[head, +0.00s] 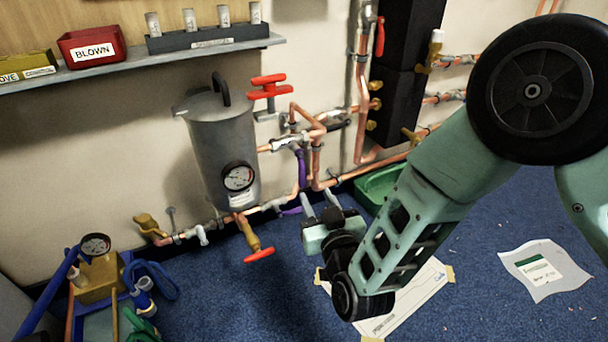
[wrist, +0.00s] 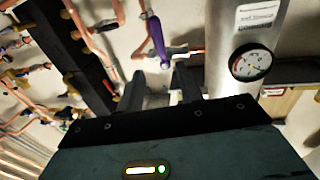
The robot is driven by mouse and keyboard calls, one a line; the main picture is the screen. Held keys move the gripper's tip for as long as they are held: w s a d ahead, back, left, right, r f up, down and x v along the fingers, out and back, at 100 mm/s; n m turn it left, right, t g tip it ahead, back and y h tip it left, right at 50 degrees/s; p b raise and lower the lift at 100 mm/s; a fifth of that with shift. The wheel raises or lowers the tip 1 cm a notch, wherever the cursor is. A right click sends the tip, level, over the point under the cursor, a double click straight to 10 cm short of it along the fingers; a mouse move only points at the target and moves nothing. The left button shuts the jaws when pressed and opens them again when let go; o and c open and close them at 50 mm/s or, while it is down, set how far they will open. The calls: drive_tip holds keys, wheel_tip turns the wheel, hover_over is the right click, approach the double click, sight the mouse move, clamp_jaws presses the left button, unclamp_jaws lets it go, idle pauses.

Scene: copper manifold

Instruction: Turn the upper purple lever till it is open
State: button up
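The upper purple lever (head: 301,168) hangs down beside the copper pipes, right of the grey vessel. In the wrist view, which looks turned over, a purple lever (wrist: 156,38) that looks like the same one lies beyond the fingertips, by a silver fitting. A second purple lever (head: 290,211) shows lower down, near the floor pipe. My gripper (head: 320,197) is below and right of the upper lever. In the wrist view my gripper (wrist: 160,82) has its two fingers apart with nothing between them. I see no contact with the lever.
The grey vessel (head: 222,145) with a dial gauge (head: 238,177) stands left of the levers. A red-handled valve (head: 258,254) is below it. Copper pipes (head: 315,150) crowd around the levers. A green tray (head: 378,186) lies to the right.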

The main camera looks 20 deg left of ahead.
sight(303, 172)
drive_tip(key=b+x, duration=0.3)
drive_tip(key=x, duration=0.6)
drive_tip(key=shift+w+a+f, duration=0.15)
drive_tip(key=shift+w+a, duration=0.1)
drive_tip(key=shift+a, duration=0.05)
drive_tip(key=shift+w+a, duration=0.45)
drive_tip(key=shift+w, duration=0.15)
drive_tip(key=shift+c, duration=0.4)
clamp_jaws()
